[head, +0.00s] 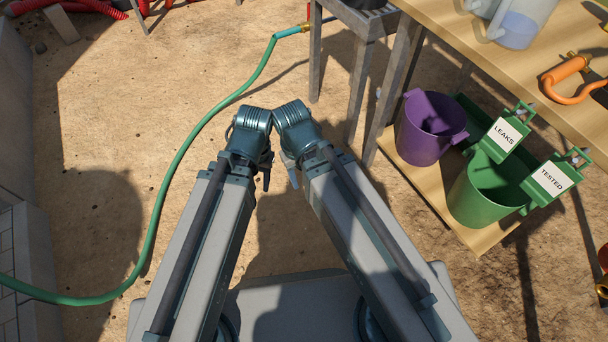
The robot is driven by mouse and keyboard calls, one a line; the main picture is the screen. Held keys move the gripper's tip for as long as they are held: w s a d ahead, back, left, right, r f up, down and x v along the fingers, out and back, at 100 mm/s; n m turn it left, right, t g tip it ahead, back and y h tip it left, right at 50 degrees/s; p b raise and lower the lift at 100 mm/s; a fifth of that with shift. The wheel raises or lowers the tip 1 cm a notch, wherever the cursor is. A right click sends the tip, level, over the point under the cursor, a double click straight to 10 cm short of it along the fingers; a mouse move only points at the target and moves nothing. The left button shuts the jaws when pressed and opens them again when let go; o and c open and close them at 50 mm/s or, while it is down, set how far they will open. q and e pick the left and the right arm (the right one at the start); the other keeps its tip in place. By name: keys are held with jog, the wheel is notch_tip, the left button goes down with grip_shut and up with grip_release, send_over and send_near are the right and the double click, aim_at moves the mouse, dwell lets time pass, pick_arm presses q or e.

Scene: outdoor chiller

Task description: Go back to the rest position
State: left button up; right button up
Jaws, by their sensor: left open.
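My two arms reach forward from the bottom of the head view, and their wrists come close together near the middle, touching or nearly so. My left gripper (266,178) hangs below its wrist, largely hidden by it. It is open, and I see nothing in it. My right gripper (293,178) is mostly hidden under its wrist, with only a small dark part showing, so its jaws cannot be made out. Both grippers are over bare sandy ground, apart from the bench and buckets.
A wooden bench (470,45) stands at right. On its lower shelf (408,186) are a purple bucket (420,145) and a green bucket (470,200), near signs LEAKS (505,133) and TESTED (551,180). A green hose (180,160) curves along the left. A wall (22,270) borders the left.

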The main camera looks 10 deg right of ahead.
notch_tip(320, 180, up, 31)
jog(key=p, duration=3.1)
jog(key=shift+f, duration=0.1)
